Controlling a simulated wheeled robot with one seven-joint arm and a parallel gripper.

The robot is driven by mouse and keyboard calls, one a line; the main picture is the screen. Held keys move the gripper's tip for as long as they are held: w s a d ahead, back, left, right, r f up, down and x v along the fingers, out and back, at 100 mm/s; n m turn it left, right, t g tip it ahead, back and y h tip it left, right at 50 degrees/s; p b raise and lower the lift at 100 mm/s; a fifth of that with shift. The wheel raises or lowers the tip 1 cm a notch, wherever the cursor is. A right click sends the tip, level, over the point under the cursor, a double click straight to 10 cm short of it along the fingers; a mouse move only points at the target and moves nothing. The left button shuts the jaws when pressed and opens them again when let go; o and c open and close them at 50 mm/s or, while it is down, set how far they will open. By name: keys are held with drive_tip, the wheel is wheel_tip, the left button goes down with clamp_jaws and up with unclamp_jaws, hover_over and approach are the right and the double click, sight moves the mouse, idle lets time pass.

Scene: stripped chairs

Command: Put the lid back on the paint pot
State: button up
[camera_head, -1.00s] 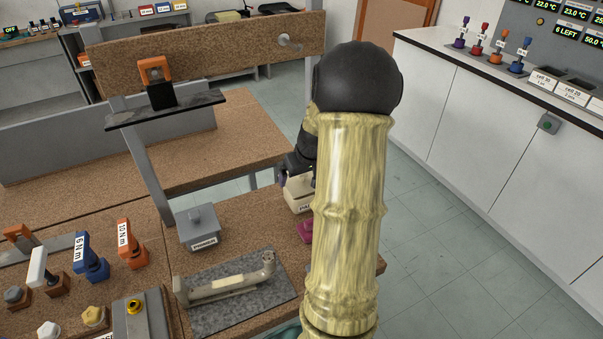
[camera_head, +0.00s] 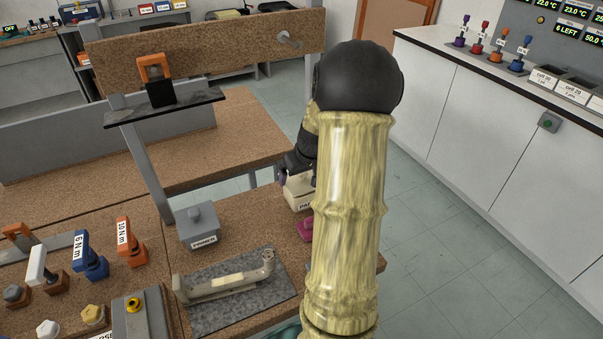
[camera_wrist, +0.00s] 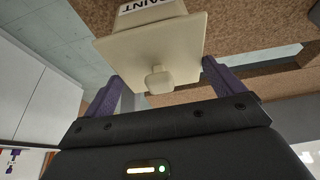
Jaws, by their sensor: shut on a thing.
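The cream square lid (camera_wrist: 185,38) with its small knob fills the upper middle of the wrist view. My gripper (camera_wrist: 160,72) has its purple fingers at opposite edges of the lid, shut on it. The cream paint pot (camera_wrist: 150,11), labelled PAINT, shows just beyond the lid in line with it. I cannot tell whether the lid rests on the pot or is slightly apart. In the head view the paint pot (camera_head: 299,201) stands on the brown bench, partly hidden behind my arm, with my gripper (camera_head: 284,177) at its top.
A grey pot labelled PRIMER (camera_head: 198,230) stands left of the paint pot. A magenta object (camera_head: 305,230) lies in front, partly hidden by my arm. A grey mat (camera_head: 215,318) holds a pale long-handled tool. An upright post (camera_head: 147,175) and shelf (camera_head: 190,107) stand behind left.

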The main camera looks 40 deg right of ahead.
drive_tip(key=shift+f+b, duration=0.65)
drive_tip(key=shift+f, duration=0.2)
drive_tip(key=o, duration=0.6)
drive_tip(key=shift+w, duration=0.15)
drive_tip(key=shift+o, duration=0.2)
drive_tip(key=shift+a, duration=0.1)
drive_tip(key=shift+r, duration=0.1)
drive_tip(key=shift+s+d+r, duration=0.2)
drive_tip(key=shift+s+r, duration=0.1)
drive_tip(key=shift+r, duration=0.2)
drive_tip(key=v, duration=1.6)
drive_tip(key=shift+a, duration=0.2)
drive_tip(key=shift+w+a+r, duration=0.1)
